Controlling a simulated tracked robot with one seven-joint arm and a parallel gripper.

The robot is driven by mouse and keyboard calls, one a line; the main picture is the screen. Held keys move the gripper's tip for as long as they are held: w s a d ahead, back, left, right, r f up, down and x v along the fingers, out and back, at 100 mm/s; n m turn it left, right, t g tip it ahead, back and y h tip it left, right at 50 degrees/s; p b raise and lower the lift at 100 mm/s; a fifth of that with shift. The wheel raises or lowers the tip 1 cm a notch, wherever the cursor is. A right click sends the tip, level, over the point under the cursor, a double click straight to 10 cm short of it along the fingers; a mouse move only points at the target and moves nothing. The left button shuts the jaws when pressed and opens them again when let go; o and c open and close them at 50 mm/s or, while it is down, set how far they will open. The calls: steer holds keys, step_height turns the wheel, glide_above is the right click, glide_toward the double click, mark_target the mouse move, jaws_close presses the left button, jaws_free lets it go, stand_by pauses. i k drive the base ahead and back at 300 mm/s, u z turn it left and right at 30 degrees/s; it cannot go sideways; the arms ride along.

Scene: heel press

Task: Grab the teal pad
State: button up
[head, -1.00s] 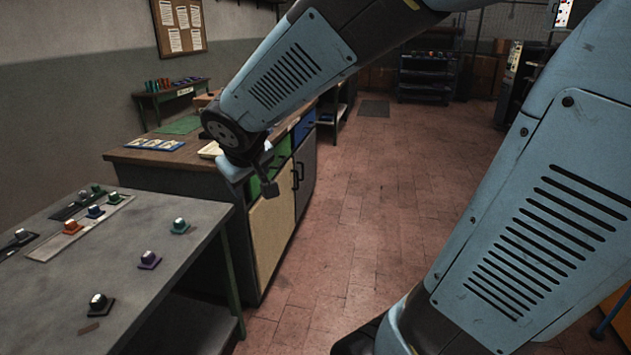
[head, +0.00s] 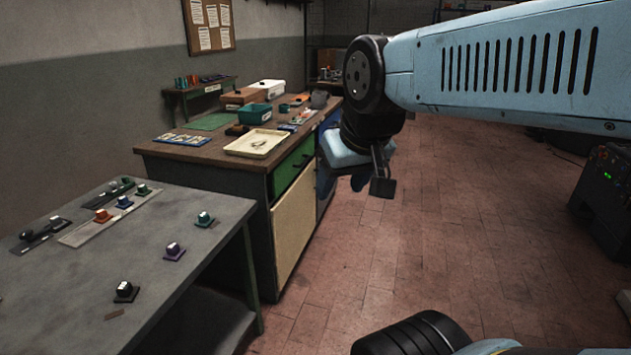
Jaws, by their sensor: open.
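The teal pad (head: 204,220), a small dark teal base with a pale block on top, sits on the grey table, toward its right side and behind the purple pad (head: 174,252). My gripper (head: 369,184) hangs in the air over the floor, right of the wooden bench and well away from the teal pad. It is empty and open. Its fingers are small and dark, so the gap between them is hard to see.
A black pad (head: 126,292) and a small brown piece (head: 114,314) lie at the grey table's (head: 60,285) front. A strip (head: 110,222) behind carries orange, blue and green pads. The wooden bench (head: 190,150) holds a cream tray (head: 258,153) and boxes.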

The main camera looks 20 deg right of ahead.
mark_target(204, 220)
steer(key=k, duration=0.35)
steer(key=u, duration=0.5)
steer(key=i, duration=1.25)
steer(key=z, duration=0.6)
